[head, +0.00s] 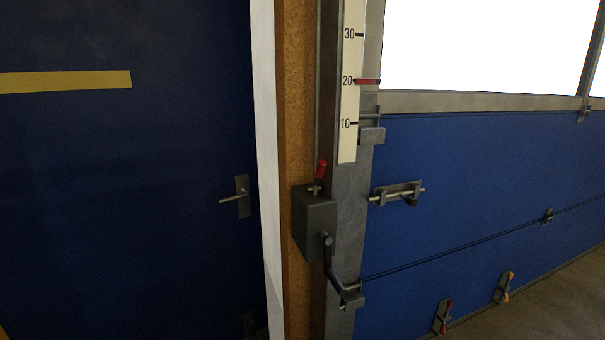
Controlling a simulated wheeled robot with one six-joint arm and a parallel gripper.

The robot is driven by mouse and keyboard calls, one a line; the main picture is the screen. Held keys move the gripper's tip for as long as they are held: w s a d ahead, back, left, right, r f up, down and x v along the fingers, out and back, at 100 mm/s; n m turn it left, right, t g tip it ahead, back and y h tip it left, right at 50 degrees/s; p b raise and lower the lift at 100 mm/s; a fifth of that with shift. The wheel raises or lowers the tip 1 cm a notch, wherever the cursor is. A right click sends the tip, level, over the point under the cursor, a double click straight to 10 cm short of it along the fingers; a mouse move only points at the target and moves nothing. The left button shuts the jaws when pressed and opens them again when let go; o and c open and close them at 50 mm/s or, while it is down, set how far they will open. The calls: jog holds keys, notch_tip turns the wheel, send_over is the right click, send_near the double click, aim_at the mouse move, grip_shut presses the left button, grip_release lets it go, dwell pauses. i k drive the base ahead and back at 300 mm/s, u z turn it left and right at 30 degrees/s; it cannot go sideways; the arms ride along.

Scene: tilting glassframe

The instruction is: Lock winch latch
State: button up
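The winch is a grey box (314,225) on the post in the middle of the head view. A small lever with a red grip (321,170) stands on top of the box, tilted slightly right; it looks like the winch latch. I cannot tell from this view whether it is locked. A dark crank (331,262) hangs from the front of the box, its lower end near a bracket on the frame. My gripper is not in view.
A white scale (350,100) with a red pointer (367,81) near 20 is above the winch. A sliding bolt (397,194) is on the blue panel (470,170). Red (443,317) and yellow (504,287) handled catches sit low right.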

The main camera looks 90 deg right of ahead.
aim_at(323, 164)
jog(key=z, duration=1.65)
